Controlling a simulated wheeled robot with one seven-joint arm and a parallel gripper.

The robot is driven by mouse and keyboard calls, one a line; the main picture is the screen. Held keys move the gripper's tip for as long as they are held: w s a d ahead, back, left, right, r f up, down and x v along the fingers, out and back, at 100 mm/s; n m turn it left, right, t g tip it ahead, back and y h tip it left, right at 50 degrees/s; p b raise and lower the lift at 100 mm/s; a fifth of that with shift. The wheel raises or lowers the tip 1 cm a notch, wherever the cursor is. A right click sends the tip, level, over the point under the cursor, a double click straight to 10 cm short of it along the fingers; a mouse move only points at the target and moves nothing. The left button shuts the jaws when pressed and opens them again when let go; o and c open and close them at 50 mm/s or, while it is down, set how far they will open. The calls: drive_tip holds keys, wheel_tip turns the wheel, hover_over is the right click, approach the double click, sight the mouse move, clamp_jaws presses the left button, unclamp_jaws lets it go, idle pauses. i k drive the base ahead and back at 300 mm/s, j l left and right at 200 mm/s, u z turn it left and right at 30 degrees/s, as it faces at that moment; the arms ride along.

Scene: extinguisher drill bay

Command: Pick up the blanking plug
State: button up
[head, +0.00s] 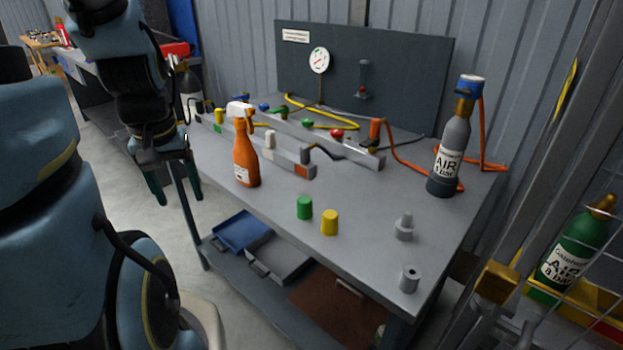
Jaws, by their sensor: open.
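Two small grey metal pieces stand on the right part of the grey workbench (345,262). One is a stepped fitting with a narrower top (404,228); the other is a short cylinder with a dark spot on its top (409,280), near the front right corner. A green cylinder (304,208) and a yellow cylinder (330,222) stand side by side nearer the middle. I cannot tell for sure which of these is the blanking plug. My gripper (179,192) points down beside the bench's left edge, open with nothing between its dark green fingers, far from these pieces.
An orange spray bottle (246,153) stands between my gripper and the small pieces. Behind it are manifold bars with coloured fittings (290,130). A grey air cylinder (453,145) with an orange hose stands at the back right. Trays (283,258) lie on the lower shelf.

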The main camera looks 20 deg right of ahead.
sight(270, 138)
drive_tip(key=i+j, duration=0.2)
drive_tip(key=i, duration=0.25)
drive_tip(key=i+j, duration=0.15)
drive_tip(key=i, duration=0.3)
